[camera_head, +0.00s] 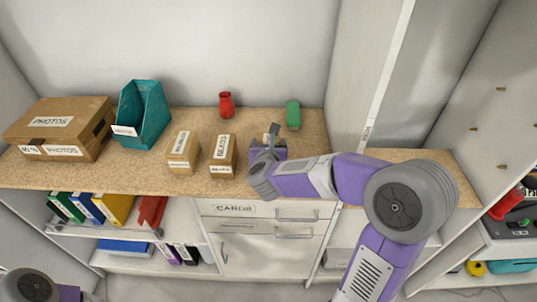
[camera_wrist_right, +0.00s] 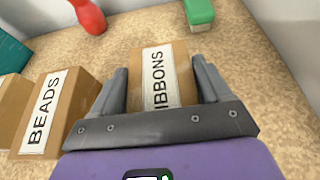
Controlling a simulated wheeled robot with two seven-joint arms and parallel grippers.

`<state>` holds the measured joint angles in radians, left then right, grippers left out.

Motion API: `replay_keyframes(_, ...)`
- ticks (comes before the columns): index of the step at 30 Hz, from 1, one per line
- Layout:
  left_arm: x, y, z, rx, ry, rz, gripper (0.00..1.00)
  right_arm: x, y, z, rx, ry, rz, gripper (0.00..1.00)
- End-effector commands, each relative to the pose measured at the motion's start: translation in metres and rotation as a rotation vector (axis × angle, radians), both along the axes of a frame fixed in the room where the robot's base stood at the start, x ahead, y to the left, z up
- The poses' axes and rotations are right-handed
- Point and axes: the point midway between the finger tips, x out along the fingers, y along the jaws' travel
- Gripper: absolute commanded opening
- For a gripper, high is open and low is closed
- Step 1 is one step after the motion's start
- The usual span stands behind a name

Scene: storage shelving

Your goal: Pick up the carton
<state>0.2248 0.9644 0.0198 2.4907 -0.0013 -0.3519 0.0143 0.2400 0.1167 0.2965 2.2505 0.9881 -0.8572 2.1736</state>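A small brown carton labelled RIBBONS (camera_wrist_right: 162,78) stands on the wooden counter in the right wrist view. My right gripper (camera_head: 268,143) is over it, with one finger on each side of the carton. The fingers are spread, and small gaps seem to show between them and its sides. The near part of this carton is hidden behind the gripper. A carton labelled BEADS (camera_head: 222,155) stands just to its left and also shows in the wrist view (camera_wrist_right: 52,110). Another small labelled carton (camera_head: 183,151) stands further left. My left gripper is out of view.
A large PHOTOS box (camera_head: 88,112) and a teal holder (camera_head: 151,115) stand at the left of the counter. A red vase (camera_head: 226,105) and a green block-like item (camera_head: 293,115) stand behind the cartons. A tall white partition (camera_head: 360,100) rises on the right.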

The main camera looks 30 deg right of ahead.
Motion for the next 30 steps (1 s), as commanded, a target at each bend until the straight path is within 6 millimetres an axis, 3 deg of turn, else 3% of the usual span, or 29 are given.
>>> replay_keyframes(1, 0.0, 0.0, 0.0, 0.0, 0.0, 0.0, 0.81, 0.0, 0.0, 0.0, 0.0, 0.0, 0.0, 0.66)
replay_keyframes(8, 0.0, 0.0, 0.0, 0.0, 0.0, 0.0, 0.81, 0.0, 0.0, 0.001, -0.001, -0.003, 0.0, 0.33)
replay_keyframes(17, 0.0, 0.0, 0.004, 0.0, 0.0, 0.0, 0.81, 0.0, 0.0, 0.01, -0.003, -0.004, 0.0, 0.33)
replay_keyframes(30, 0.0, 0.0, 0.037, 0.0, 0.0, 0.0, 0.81, 0.0, 0.0, 0.091, -0.001, -0.005, 0.0, 0.33)
